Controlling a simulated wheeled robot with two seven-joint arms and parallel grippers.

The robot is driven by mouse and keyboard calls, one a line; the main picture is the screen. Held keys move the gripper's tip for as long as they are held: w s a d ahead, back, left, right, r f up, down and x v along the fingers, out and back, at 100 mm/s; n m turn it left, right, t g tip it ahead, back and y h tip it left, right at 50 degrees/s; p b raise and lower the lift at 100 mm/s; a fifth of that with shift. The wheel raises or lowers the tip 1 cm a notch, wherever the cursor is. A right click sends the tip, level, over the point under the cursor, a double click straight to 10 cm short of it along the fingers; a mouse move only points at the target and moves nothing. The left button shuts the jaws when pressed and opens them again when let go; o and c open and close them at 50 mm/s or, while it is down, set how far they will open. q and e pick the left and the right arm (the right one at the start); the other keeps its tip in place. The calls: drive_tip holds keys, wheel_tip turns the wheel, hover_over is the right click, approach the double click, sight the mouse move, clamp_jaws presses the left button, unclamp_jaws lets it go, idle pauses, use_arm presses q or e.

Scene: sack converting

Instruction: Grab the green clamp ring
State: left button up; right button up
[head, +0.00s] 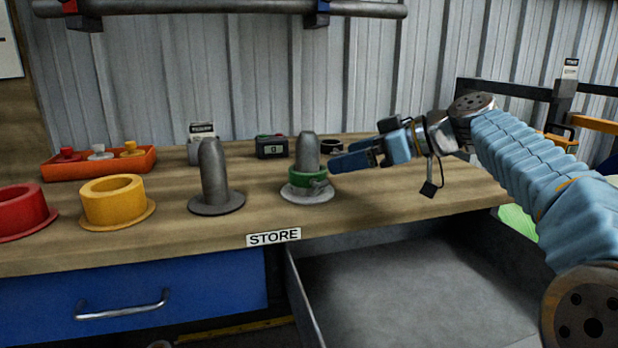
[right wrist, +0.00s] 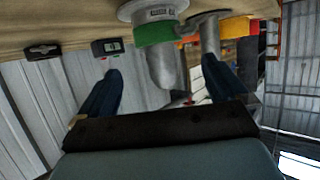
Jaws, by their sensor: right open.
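The green clamp ring (head: 308,180) sits around the base of a grey rounded post (head: 307,148) on a round plate on the workbench. It also shows at the top of the right wrist view (right wrist: 154,33), with the post pointing down between my fingers. My right gripper (head: 340,156) is open and empty, just right of the post and slightly above the ring. In the right wrist view its two dark fingers (right wrist: 160,85) stand apart, short of the ring. My left gripper is in neither view.
A second grey post (head: 214,172) stands left of the ring, with yellow (head: 113,200) and red (head: 22,211) flanged collars further left. An orange tray (head: 60,171) and a small display box (head: 271,146) sit behind. An open grey drawer (head: 400,290) juts out below the bench.

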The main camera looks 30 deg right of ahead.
sight(319, 166)
drive_tip(key=x, duration=0.8)
drive_tip(key=shift+d+f, duration=0.1)
drive_tip(key=shift+f, duration=0.15)
drive_tip(key=c, duration=1.4)
drive_tip(key=shift+r, duration=0.1)
